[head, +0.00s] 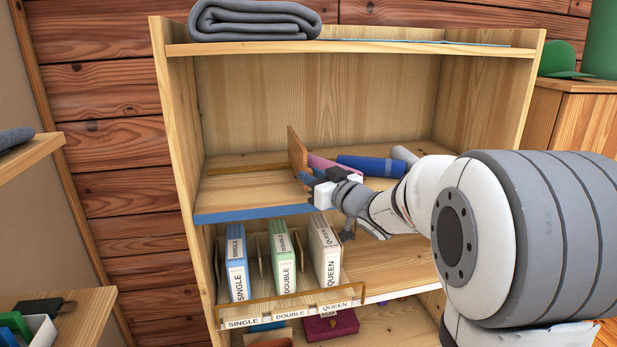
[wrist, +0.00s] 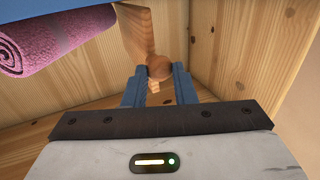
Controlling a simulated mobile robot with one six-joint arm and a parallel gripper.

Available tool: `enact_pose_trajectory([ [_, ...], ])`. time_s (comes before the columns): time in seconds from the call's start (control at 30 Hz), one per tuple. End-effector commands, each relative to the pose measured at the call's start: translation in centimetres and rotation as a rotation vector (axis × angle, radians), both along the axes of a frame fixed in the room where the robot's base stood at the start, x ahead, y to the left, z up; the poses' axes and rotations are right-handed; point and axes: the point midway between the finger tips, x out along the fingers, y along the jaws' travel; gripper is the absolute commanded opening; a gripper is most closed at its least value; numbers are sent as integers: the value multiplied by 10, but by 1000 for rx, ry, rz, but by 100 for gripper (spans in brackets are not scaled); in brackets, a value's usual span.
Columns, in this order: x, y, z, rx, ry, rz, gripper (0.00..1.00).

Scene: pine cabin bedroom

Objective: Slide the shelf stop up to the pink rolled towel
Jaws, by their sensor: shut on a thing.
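The shelf stop (head: 297,150) is an upright wooden divider on the blue-edged shelf of the bookcase. Its round wooden knob (wrist: 159,67) shows between my blue fingertips in the wrist view. My gripper (head: 307,179) is shut on this knob at the shelf's front. The pink rolled towel (head: 328,165) lies just right of the stop in the head view, partly hidden by my gripper. It shows at the upper left in the wrist view (wrist: 52,38), apart from my fingers. I cannot tell whether the stop touches the towel.
A blue rolled towel (head: 370,165) and a grey roll (head: 404,155) lie right of the pink one. The shelf left of the stop is bare, with a wooden rail (head: 245,168). Upright labelled boxes (head: 283,264) stand below. A folded grey towel (head: 255,19) lies on top.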

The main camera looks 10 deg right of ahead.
Motion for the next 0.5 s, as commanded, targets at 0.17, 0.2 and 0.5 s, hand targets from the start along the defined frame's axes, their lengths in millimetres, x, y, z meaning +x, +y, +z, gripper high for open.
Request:
enact_pose_trajectory([
  [0.17, 0, 4, 1, 1, -3, 7, 32],
  [0.2, 0, 4, 1, 0, -3, 7, 36],
  [0.5, 0, 5, 1, 1, -2, 8, 45],
])
